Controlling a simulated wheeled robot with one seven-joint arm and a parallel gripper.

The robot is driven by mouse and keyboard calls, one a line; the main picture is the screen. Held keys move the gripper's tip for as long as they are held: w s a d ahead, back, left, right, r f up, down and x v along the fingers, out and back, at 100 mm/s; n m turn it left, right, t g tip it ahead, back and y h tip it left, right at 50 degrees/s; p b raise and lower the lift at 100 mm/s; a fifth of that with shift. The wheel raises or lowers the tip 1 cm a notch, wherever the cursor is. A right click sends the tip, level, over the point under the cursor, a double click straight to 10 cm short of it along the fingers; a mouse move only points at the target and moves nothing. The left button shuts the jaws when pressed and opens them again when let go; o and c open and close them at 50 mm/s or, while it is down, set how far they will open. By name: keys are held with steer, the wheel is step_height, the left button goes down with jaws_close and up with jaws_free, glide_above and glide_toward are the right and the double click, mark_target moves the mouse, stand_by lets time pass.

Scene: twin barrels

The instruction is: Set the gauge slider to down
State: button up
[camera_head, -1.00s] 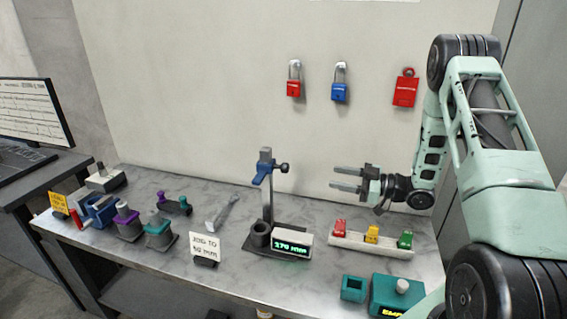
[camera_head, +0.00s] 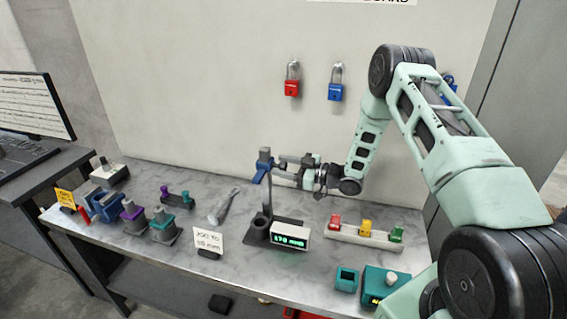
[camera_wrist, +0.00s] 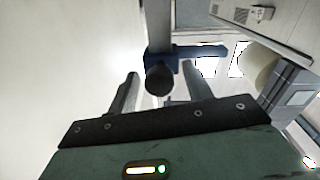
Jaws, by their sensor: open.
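The gauge stands mid-bench, with a grey upright post (camera_head: 267,200) and a blue slider (camera_head: 260,175) near its top. A box with a green display (camera_head: 290,236) sits at its base; its digits are small. My gripper (camera_head: 279,168) is level with the slider, to its right, with its fingers pointing at it. In the wrist view the slider's dark round knob (camera_wrist: 159,80) shows between the two spread fingers, with the blue slider (camera_wrist: 205,52) behind it. The gripper (camera_wrist: 160,88) is open, with gaps visible on both sides of the knob. The knob is hidden in the head view.
A sign (camera_head: 208,241) stands front left of the gauge. A rack with red, yellow and green pieces (camera_head: 365,238) lies to the right. Teal boxes (camera_head: 346,280) are at the front right. Red (camera_head: 292,87) and blue (camera_head: 336,91) padlocks hang on the wall behind.

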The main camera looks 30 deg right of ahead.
steer(key=shift+w, duration=0.1)
jaws_close()
step_height(320, 180, down, 9)
steer(key=b, duration=0.8)
steer(key=shift+b, duration=0.3)
steer(key=shift+r, duration=0.15)
jaws_free()
steer(key=shift+r, duration=0.1)
step_height(320, 180, up, 10)
steer(key=b, duration=0.2)
steer(key=shift+b, duration=0.4)
